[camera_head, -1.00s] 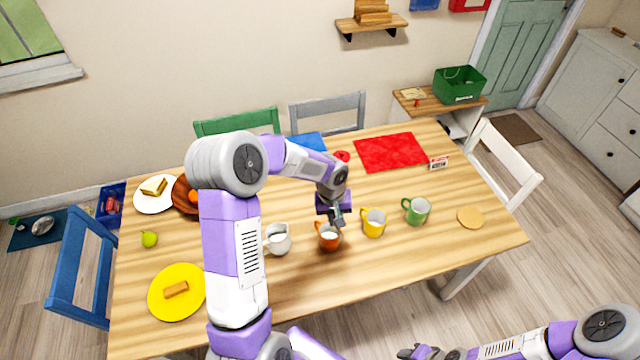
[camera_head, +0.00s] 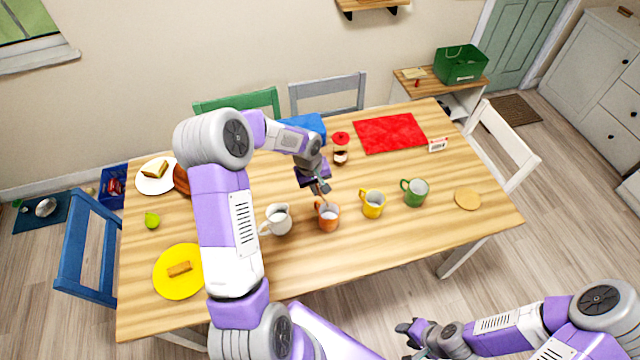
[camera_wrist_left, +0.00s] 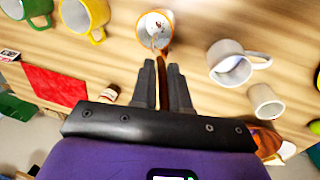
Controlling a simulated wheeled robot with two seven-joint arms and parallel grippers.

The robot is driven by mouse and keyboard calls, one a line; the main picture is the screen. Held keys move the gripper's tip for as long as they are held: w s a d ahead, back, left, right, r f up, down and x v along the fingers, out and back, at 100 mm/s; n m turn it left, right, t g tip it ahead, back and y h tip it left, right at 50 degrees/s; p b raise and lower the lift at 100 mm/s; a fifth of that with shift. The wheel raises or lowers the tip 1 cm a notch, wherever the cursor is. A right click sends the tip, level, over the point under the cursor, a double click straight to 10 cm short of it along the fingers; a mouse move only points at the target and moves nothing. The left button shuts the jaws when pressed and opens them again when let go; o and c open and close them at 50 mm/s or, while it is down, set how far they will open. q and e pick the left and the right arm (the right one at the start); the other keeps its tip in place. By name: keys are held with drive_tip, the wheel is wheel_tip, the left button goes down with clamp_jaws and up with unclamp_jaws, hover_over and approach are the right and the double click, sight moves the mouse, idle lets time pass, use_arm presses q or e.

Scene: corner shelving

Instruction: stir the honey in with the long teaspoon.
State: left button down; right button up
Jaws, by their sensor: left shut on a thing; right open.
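The orange mug (camera_head: 328,217) stands on the table with pale contents visible; it also shows in the wrist view (camera_wrist_left: 166,19). My left gripper (camera_head: 321,190) is just behind and above it, its fingers (camera_wrist_left: 163,88) shut on a thin brownish handle, which I take for the long teaspoon (camera_wrist_left: 161,66). The spoon's lower end reaches into the orange mug's opening, and its tip is hard to make out. A small jar with a dark band (camera_head: 340,157), perhaps the honey, stands further back by a red round thing (camera_head: 341,138). My right gripper (camera_head: 407,328) is open and empty off the table's front edge.
A white mug or jug (camera_head: 277,219) stands left of the orange mug; a yellow mug (camera_head: 372,204) and a green mug (camera_head: 415,192) stand to its right. A red mat (camera_head: 390,133) lies behind.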

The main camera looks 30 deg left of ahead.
use_arm(q)
wheel_tip(320, 180, down, 11)
drive_tip(key=w+b, duration=0.1)
drive_tip(key=b, duration=0.7)
drive_tip(key=shift+d+r+b, duration=0.2)
drive_tip(key=shift+d+b, duration=0.2)
drive_tip(key=shift+d, duration=0.05)
